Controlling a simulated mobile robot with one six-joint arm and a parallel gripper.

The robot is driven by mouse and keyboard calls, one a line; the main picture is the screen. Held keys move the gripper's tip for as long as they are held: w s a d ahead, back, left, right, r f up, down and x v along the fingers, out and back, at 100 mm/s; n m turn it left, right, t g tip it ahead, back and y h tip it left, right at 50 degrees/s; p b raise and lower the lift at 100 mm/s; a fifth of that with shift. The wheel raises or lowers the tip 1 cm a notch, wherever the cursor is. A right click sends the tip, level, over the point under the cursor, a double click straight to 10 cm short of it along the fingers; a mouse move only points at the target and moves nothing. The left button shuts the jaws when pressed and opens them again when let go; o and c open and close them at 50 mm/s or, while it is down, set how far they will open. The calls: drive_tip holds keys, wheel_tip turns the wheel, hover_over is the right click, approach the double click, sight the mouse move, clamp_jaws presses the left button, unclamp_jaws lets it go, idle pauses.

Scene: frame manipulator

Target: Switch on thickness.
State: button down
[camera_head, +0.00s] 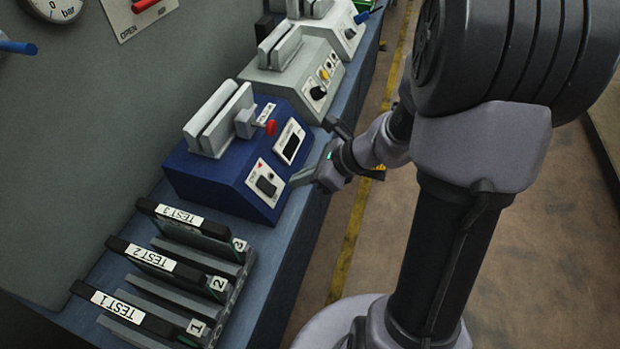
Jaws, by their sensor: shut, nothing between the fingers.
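A blue machine (215,178) stands on the bench in the camera_head view. Its sloped front has a white plate with a dark rocker switch (266,186) and a small red mark. A dark display (291,146) sits on a second white plate beside it. I cannot read the lettering, so I cannot tell which machine is thickness. My gripper (298,180) is shut and empty. Its tips point left toward the rocker switch and appear just right of it. I cannot tell whether they touch the machine, or which way the switch is set.
A grey machine (292,79) with a black knob and a white machine (334,26) stand behind the blue one. A rack (236,284) holds plates labelled TEST 1, TEST 2 and TEST 3 in front. A wall rises at left.

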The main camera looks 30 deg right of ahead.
sight(273, 190)
drive_tip(key=b+x, duration=0.2)
drive_tip(key=x, duration=0.4)
drive_tip(key=shift+a+f+b, duration=0.1)
drive_tip(key=shift+f+b, duration=0.15)
drive_tip(key=shift+b, duration=0.05)
drive_tip(key=shift+w+a+f, duration=0.2)
drive_tip(key=shift+w, duration=0.15)
drive_tip(key=shift+f, duration=0.1)
drive_tip(key=shift+a+f+b, duration=0.1)
drive_tip(key=shift+f+b, duration=0.05)
drive_tip(key=shift+b, duration=0.25)
drive_tip(key=shift+r+p, duration=0.8)
drive_tip(key=shift+r, duration=0.1)
